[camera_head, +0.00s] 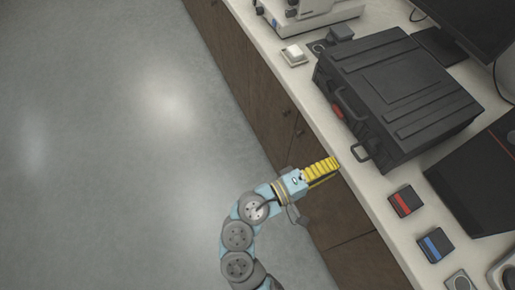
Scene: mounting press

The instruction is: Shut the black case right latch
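The black case (405,85) lies closed on the white counter, its front side facing lower left. Its right latch (361,152) is a dark loop that sticks out from the near front corner, swung away from the case. The carry handle (351,104) and a red part (337,111) are on the front, farther up. My gripper (337,163), with yellow ribbed fingers, is at the counter's front edge, just left of and slightly below the latch, apparently not touching it. From above I cannot tell whether the fingers are open or shut.
On the counter (378,193), a red-marked box (404,201) and a blue-marked box (435,245) stand below the case, with a dark flat device (478,175) to the right. A white machine (310,12) and a monitor are at the top. Open floor lies left.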

